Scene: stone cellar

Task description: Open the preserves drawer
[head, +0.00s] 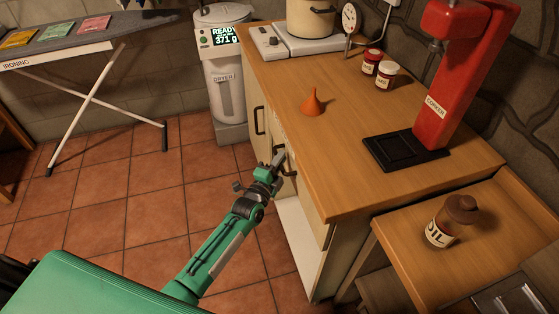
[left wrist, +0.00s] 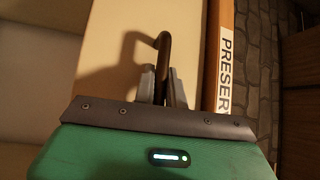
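The preserves drawer is in the wooden-topped counter and shows as a cream front (left wrist: 115,65) in the left wrist view. Part of its label, reading "PRESER" (left wrist: 225,70), stands along the right edge there. Its dark bar handle (left wrist: 164,48) sticks out from the front. My left gripper (head: 277,160) is at this handle on the counter's left face. In the left wrist view its two grey fingers (left wrist: 163,88) stand close together on both sides of the bar, shut on it. The drawer front looks flush, though the arm partly hides it. My right gripper is not in view.
An oil jar (head: 452,222) stands on the lower table at right. Tiled floor (head: 130,190) left of the counter is clear.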

